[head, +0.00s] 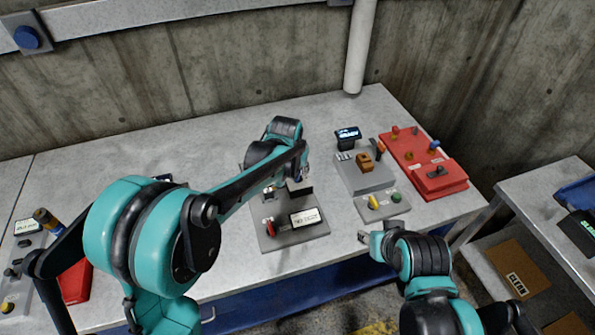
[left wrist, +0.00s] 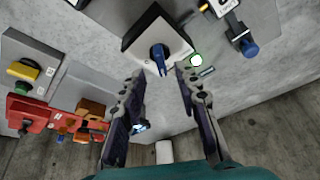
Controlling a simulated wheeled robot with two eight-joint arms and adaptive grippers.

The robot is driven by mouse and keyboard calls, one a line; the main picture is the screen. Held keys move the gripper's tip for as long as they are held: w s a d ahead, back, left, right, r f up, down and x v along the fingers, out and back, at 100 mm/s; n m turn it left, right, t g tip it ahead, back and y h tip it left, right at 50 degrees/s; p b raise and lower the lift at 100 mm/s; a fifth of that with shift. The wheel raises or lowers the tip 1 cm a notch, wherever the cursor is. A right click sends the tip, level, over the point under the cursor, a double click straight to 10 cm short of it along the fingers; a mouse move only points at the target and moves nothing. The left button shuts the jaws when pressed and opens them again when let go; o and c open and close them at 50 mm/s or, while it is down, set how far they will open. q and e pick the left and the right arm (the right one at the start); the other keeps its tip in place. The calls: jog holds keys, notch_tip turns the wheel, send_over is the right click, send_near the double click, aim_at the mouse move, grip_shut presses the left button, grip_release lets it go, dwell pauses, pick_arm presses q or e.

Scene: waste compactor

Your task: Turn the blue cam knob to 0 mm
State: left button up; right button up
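In the left wrist view, a blue knob (left wrist: 158,56) stands on the white face of a dark box (left wrist: 140,42); I take it to be the cam knob. Its pointer leans toward the gripper side, and I cannot read a scale. My left gripper (left wrist: 160,72) is open, its fingertips to either side of the knob's near end with gaps visible. In the head view my left gripper (head: 300,176) is over the middle panel (head: 285,240), and the arm hides the blue knob. My right gripper (head: 364,238) is near the table's front edge; its finger opening is unclear.
A small display (head: 308,217) and a red lever (head: 269,228) are on the middle panel. To its right are a grey device with an orange block (head: 364,162), yellow and green buttons (head: 396,197), and a red panel (head: 450,184). A second blue knob (left wrist: 249,48) is nearby.

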aim_at(297, 173)
pick_arm(q)
jog(key=x, duration=0.3)
jog(key=shift+w+a+b, duration=0.1)
jog(key=shift+b, duration=0.2)
jog(key=shift+w+f, duration=0.1)
jog(key=shift+f, duration=0.2)
jog(key=shift+c, duration=0.3)
grip_shut()
jog(key=m+h, duration=0.1)
jog(key=m, duration=0.2)
jog(key=m+g+h, duration=0.1)
jog(key=m, duration=0.1)
jog(key=shift+w+a+m, duration=0.1)
jog(key=shift+w+m, duration=0.05)
jog(key=shift+m, duration=0.25)
jog(key=m+g, duration=0.1)
jog(key=m, duration=0.1)
jog(key=m+g+h, duration=0.1)
jog(key=m, duration=0.2)
jog(key=shift+w, duration=0.1)
jog(key=shift+m, duration=0.4)
